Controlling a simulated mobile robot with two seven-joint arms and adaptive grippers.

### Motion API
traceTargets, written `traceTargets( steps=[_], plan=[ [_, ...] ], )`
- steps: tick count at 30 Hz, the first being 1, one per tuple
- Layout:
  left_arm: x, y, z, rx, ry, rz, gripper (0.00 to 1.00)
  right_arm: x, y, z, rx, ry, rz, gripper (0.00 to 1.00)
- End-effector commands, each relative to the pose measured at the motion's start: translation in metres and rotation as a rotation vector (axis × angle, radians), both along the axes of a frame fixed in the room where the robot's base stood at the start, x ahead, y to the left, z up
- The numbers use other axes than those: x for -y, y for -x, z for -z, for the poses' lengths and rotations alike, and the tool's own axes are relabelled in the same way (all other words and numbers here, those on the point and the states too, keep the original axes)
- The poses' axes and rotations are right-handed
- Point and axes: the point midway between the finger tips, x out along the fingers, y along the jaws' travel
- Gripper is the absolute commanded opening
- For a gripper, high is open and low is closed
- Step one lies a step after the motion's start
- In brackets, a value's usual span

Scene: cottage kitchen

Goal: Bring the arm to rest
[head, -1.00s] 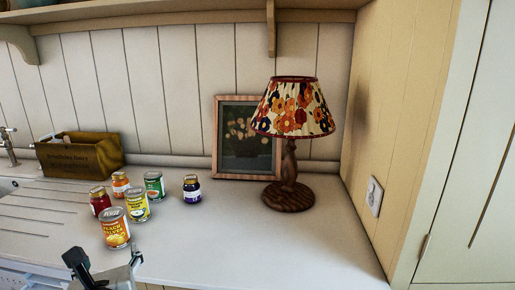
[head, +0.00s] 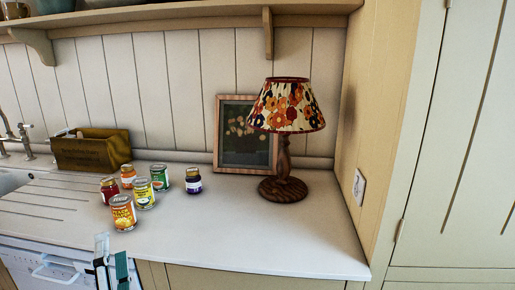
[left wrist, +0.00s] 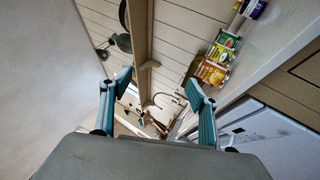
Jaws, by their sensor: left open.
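My left gripper (head: 112,262) is in front of the counter's front edge, low in the head view. It is open and empty, and its fingertips point up. In the left wrist view its two fingers (left wrist: 162,95) stand wide apart with nothing between them. My right gripper is in neither view.
On the counter (head: 240,236) stand a peach can (head: 123,213), a yellow-labelled can (head: 144,194), a green can (head: 161,178) and several jars, including a purple one (head: 193,182). A lamp (head: 284,160), picture frame (head: 228,150) and wooden crate (head: 85,153) stand behind. The counter's front right is clear.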

Motion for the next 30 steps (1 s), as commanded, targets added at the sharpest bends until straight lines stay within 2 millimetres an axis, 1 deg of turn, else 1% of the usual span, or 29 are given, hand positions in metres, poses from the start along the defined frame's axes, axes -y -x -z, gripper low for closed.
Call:
traceTargets(
  steps=[1,2,3,5,6,8,9,11,12,13,14,15,18,21,24,27,30],
  plan=[
    [0.023,-0.003,0.020,-0.075,-0.179,0.034,0.61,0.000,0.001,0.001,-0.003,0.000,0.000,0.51],
    [0.039,-0.004,0.032,-0.119,-0.291,0.060,0.61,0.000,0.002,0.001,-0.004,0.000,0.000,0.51],
    [0.058,-0.005,0.052,-0.178,-0.432,0.094,0.61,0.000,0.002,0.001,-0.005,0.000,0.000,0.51],
    [0.083,-0.004,0.086,-0.263,-0.620,0.147,0.61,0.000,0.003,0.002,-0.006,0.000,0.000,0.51],
    [0.097,-0.001,0.109,-0.316,-0.732,0.182,0.61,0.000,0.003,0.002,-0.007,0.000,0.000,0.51],
    [0.114,0.005,0.146,-0.396,-0.890,0.234,0.61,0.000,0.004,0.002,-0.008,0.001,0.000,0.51],
    [0.122,0.011,0.172,-0.448,-0.987,0.268,0.61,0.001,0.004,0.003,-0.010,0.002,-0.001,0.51],
    [0.132,0.022,0.211,-0.524,-1.126,0.322,0.61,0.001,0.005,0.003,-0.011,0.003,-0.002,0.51],
    [0.136,0.031,0.237,-0.576,-1.217,0.356,0.61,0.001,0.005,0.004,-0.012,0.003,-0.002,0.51],
    [0.137,0.039,0.256,-0.613,-1.281,0.383,0.61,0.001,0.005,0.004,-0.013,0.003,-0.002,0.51],
    [0.138,0.047,0.275,-0.651,-1.344,0.409,0.61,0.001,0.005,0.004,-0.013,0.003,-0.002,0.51],
    [0.138,0.058,0.299,-0.697,-1.424,0.442,0.61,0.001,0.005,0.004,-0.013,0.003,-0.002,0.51],
    [0.131,0.087,0.350,-0.803,-1.599,0.516,0.61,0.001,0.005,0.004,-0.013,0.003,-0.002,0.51],
    [0.121,0.111,0.387,-0.884,-1.729,0.574,0.61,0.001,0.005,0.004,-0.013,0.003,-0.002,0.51],
    [0.113,0.128,0.408,-0.935,-1.810,0.608,0.61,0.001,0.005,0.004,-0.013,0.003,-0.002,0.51],
    [0.108,0.135,0.418,-0.959,-1.849,0.623,0.61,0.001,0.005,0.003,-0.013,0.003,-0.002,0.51],
    [0.107,0.137,0.420,-0.964,-1.857,0.628,0.61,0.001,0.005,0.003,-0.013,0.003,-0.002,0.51]
  ],
)
